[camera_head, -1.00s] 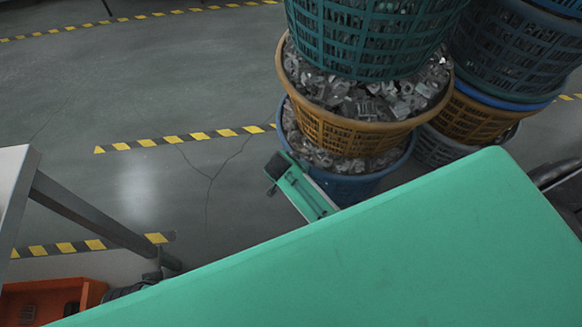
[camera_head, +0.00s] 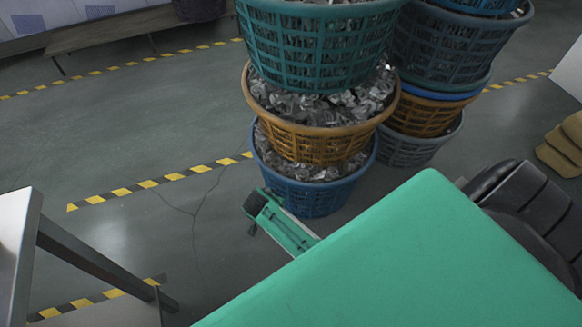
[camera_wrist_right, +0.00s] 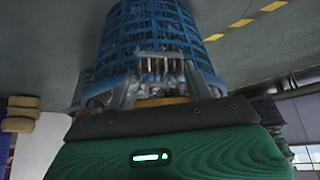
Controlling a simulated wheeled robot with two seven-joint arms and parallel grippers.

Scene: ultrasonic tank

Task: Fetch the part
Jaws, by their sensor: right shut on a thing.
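In the head view, a green arm end with a dark tip, which I take for my right gripper (camera_head: 258,204), shows beside the blue basket (camera_head: 308,194). The wrist view shows a green housing with a small light and a dark strip (camera_wrist_right: 160,117) across it. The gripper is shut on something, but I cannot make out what. The blue basket is upside down in the wrist view (camera_wrist_right: 152,30), beyond the housing. It stands under an orange basket (camera_head: 310,143) and a teal basket (camera_head: 312,45). Clear or grey pieces fill the lower two. My left gripper is not in view.
A second basket stack (camera_head: 440,60) stands behind on the right. A large green surface, probably mine, hides the lower right. A pale table edge (camera_head: 18,235) is at the left. A bench (camera_head: 120,35) stands at the back. Open floor with striped tape lies at left.

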